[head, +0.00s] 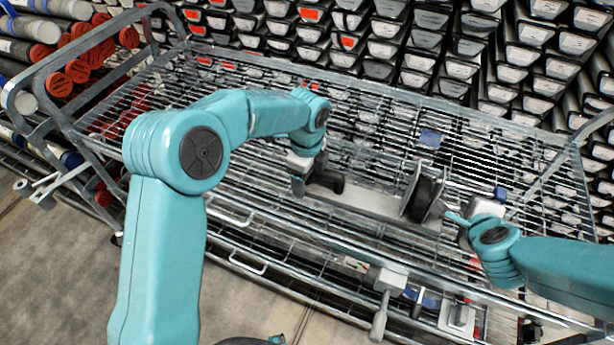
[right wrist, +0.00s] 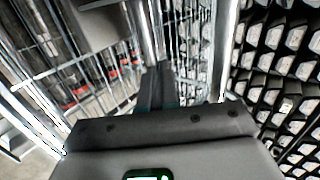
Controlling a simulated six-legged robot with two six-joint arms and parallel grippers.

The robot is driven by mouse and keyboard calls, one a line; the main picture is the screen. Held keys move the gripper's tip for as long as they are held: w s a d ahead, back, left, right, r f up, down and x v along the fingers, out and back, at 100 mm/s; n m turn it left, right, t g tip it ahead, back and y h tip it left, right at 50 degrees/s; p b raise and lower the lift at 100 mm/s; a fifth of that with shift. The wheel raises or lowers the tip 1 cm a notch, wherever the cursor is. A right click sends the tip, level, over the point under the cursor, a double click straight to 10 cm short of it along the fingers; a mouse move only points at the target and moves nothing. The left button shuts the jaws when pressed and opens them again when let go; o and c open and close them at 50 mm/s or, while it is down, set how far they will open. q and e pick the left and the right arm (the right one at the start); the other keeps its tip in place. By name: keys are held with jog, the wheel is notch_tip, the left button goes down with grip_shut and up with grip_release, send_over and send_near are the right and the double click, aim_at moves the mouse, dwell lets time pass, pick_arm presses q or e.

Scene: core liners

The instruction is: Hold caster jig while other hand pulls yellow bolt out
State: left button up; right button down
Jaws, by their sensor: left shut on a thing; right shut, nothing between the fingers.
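The caster jig (head: 372,203) looks like a long pale plate lying on the wire cart, with a black wheel (head: 422,196) standing at its right end. My left gripper (head: 300,184) is shut at the plate's left end, beside a dark part (head: 326,180); its fingers are mostly hidden by my own wrist. My right gripper (head: 456,217) is just right of the black wheel, apart from it as far as I can tell. In the right wrist view its fingers (right wrist: 158,86) are together and empty. I cannot make out the yellow bolt in either view.
The wire cart (head: 255,222) has a raised tubular handle (head: 60,75) at its left. Stacked core liners (head: 420,60) fill the back. Metal brackets (head: 391,281) hang at the cart's front edge. Bare floor is at lower left.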

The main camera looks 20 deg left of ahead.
jog(key=v, duration=0.7)
jog(key=shift+a, duration=0.15)
dwell(0.4)
pick_arm(q)
jog(key=o, duration=1.7)
notch_tip(320, 180, up, 12)
jog(key=shift+r, duration=0.1)
